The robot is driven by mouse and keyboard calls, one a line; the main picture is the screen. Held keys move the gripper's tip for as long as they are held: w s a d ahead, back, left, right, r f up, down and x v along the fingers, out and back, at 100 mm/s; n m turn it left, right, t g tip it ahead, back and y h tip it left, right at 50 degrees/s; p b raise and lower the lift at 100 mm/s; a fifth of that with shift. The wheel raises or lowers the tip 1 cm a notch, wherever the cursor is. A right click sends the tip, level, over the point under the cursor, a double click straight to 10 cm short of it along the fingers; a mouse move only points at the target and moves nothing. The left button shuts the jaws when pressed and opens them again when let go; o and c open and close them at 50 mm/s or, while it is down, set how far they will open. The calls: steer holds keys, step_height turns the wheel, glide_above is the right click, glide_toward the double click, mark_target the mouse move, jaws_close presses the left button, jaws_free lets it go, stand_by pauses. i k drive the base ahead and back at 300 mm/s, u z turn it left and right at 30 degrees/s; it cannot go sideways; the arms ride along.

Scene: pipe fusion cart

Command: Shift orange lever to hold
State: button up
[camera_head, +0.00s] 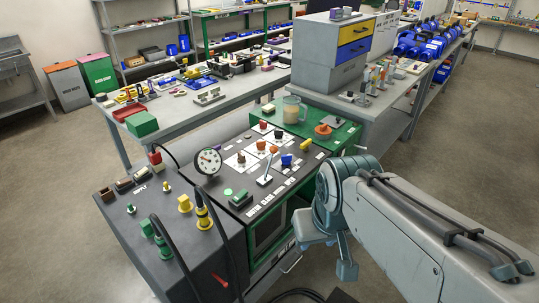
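A lever with a thin pale stem stands tilted on the dark top panel of the cart (222,212). Its tip is an orange knob (274,149), leaning up and slightly right. Small labels lie on the panel near it, too small to read. Another orange knob (261,144) sits just behind, to its left. My gripper (333,262) hangs at the cart's right front side, right of the lever and nearer to me, apart from it. One finger points down; the other is not clear, so its opening cannot be told.
A round gauge (209,161) stands left of the lever. A blue knob (287,160) and a yellow block (306,145) are right of it. Yellow and green fittings with black hoses rise at the cart's left. Floor is free to the right.

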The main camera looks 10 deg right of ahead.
mark_target(274, 149)
steer(key=u, duration=0.35)
steer(key=i, duration=0.9)
steer(key=z, duration=0.15)
